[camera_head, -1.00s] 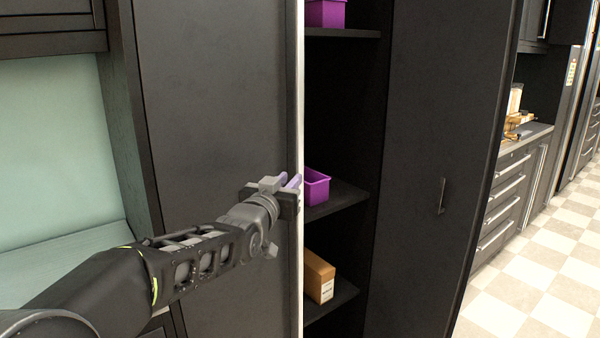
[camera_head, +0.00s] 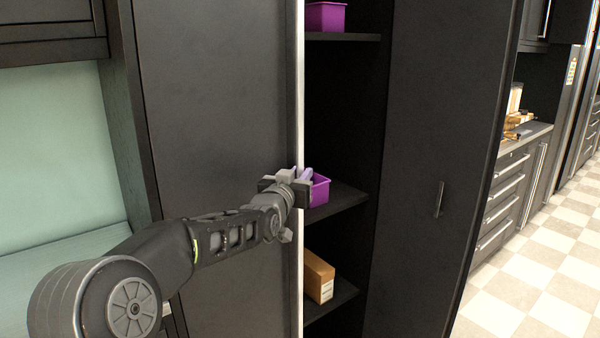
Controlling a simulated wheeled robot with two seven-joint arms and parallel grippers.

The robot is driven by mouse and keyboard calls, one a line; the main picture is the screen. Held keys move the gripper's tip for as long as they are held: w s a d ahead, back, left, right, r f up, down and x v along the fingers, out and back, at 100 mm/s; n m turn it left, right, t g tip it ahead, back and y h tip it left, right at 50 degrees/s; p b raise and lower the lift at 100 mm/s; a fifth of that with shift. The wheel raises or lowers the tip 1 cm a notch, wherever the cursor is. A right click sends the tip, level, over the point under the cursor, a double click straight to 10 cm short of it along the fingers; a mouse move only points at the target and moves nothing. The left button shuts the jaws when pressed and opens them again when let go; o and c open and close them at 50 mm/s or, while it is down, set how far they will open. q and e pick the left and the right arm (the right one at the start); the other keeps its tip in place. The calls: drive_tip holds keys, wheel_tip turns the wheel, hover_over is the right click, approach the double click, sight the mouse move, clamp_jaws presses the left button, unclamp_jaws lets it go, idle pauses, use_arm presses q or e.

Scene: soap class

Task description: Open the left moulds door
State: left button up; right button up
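The left moulds door (camera_head: 215,110) is a tall dark panel on the left, with a bright vertical free edge. It stands partly open, and the shelves inside show to the right of that edge. My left gripper (camera_head: 299,175) is at the door's free edge at mid height, overlapping it in view. My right gripper is out of view.
A dark panel with a handle (camera_head: 439,199) stands right of the opening. Shelves hold another purple bin (camera_head: 326,16) and a brown box (camera_head: 319,276). Drawers (camera_head: 505,200) and a clear checkered floor (camera_head: 545,270) lie farther right.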

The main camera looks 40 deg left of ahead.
use_arm(q)
drive_tip(key=shift+c, duration=0.5)
clamp_jaws()
idle(0.9)
